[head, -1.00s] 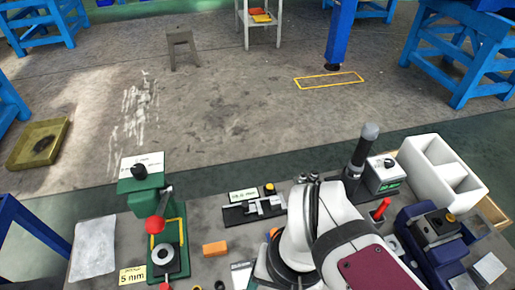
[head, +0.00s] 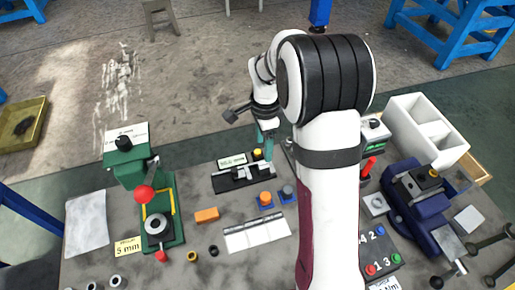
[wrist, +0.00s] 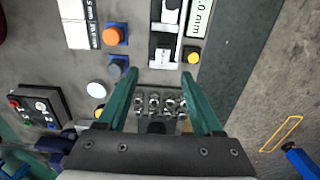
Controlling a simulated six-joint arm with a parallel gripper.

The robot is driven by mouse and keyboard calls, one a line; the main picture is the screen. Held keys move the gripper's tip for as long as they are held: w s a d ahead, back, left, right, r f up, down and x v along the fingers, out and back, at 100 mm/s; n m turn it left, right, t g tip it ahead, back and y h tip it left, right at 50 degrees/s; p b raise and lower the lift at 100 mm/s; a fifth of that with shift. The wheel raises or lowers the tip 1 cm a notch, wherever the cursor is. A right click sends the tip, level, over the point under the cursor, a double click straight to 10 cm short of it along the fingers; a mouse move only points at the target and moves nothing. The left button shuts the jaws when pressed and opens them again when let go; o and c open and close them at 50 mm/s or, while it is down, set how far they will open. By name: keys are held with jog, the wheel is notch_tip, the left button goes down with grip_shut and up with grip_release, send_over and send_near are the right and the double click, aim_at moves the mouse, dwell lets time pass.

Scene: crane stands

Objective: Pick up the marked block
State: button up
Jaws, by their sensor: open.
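An orange block (head: 207,215) lies flat on the grey bench, left of the arm in the head view. No mark can be made out on it, and I cannot tell whether it is the marked block. My gripper (head: 268,148) has green fingers and is above the bench near the black fixture with the yellow button, right of and beyond the orange block. In the wrist view my gripper (wrist: 160,68) has its fingers spread apart. Small silver cylinders (wrist: 160,103) appear between the fingers; whether they are touched cannot be told. My arm hides part of the bench.
A green press with a red knob (head: 145,194) stands left. The black fixture (head: 243,178) is close to my gripper. Orange and grey round pieces (head: 265,198) sit on blue bases. A white divided box (head: 425,130) and a blue vise (head: 415,197) stand right.

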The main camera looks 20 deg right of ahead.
aim_at(264, 165)
jog(key=f, duration=1)
jog(key=shift+w+d, duration=0.15)
jog(key=shift+w, duration=0.1)
jog(key=shift+r, duration=0.1)
grip_shut()
